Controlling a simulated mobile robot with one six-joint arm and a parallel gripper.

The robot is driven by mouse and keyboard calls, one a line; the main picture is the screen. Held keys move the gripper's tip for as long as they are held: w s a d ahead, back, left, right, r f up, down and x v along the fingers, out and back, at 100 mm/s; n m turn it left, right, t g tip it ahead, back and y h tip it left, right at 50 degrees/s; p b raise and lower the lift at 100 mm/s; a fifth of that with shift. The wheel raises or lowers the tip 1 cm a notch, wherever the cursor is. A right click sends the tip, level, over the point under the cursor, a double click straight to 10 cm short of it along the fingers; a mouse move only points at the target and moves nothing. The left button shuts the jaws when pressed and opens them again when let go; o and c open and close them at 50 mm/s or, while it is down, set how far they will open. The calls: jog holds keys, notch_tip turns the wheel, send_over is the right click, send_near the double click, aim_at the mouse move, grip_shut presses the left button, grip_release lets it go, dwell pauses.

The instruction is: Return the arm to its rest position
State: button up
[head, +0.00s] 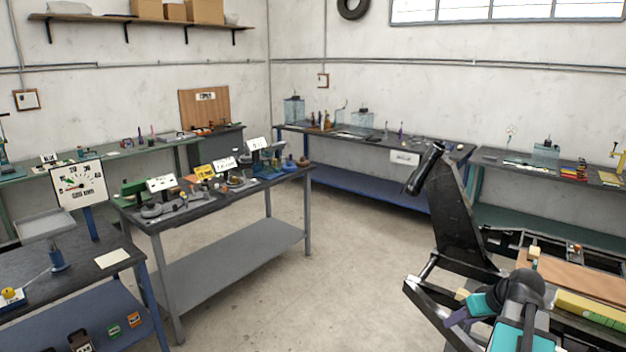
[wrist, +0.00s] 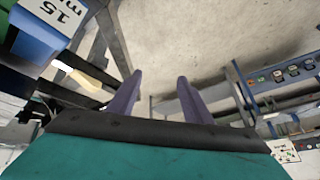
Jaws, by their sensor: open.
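My gripper (wrist: 159,76) shows in the wrist view as two purple fingers standing apart with nothing between them. Bare concrete floor lies beyond the fingertips. In the head view my gripper (head: 454,318) is at the lower right, in front of the dark metal frame and low beside my teal and black arm links. Its purple finger points to the left. The gap between the fingers cannot be made out there. The gripper appears to hold nothing.
A dark angled frame (head: 456,222) stands close behind my arm. A blue block labelled 15 (wrist: 40,28) is near in the wrist view. A grey workbench (head: 232,265) with small devices stands at centre left. Open floor (head: 345,270) lies between.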

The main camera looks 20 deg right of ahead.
jog(key=w+a+f+g, duration=0.2)
jog(key=w+a+f, duration=0.2)
jog(key=a+f, duration=0.5)
jog(key=w+a+f+g, duration=0.1)
jog(key=w+a+f, duration=0.35)
jog(key=a, duration=0.85)
jog(key=s+a+f+n+g, duration=0.1)
jog(key=s+a+f+g, duration=0.1)
jog(key=a+f, duration=0.65)
jog(key=s+a+f+n+g, duration=0.1)
jog(key=s+a+f, duration=0.3)
jog(key=a, duration=0.8)
jog(key=s+f+g+b, duration=0.2)
jog(key=s+f+b, duration=0.4)
jog(key=f, duration=0.6)
jog(key=s+f+g+b, duration=0.1)
jog(key=s+f+b, duration=0.6)
jog(key=s+f, duration=0.3)
jog(key=s+f+g+b, duration=0.2)
jog(key=s+f+b, duration=0.4)
jog(key=f, duration=1)
jog(key=shift+s+d+f+g+h, duration=0.15)
jog(key=shift+s+g+h, duration=0.2)
jog(key=shift+s, duration=0.65)
jog(key=c, duration=0.4)
jog(key=shift+o, duration=0.2)
